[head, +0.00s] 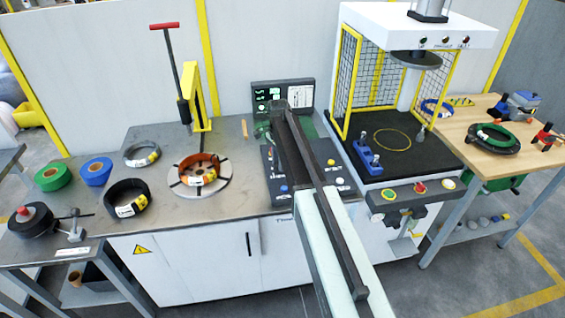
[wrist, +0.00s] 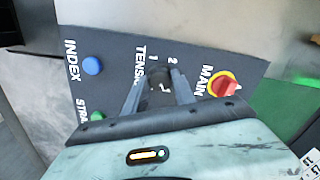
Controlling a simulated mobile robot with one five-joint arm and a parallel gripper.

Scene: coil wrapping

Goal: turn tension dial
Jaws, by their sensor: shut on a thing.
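The tension dial (wrist: 160,82) is a black knob on the dark control panel, with "TENS", "1" and "2" printed beside it in the wrist view. My gripper (wrist: 160,88) has one finger on each side of the dial and is shut on it. The dial's lower part is hidden behind my gripper body. In the head view my arm reaches over the control console (head: 268,165), and my gripper (head: 277,106) and the dial are hard to make out there.
A blue INDEX button (wrist: 93,65) and a green button (wrist: 97,116) lie left of the dial. A red and yellow MAIN switch (wrist: 223,85) lies right. An orange-wrapped coil (head: 199,170) sits on a round plate left of the console. A caged press (head: 385,140) stands right.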

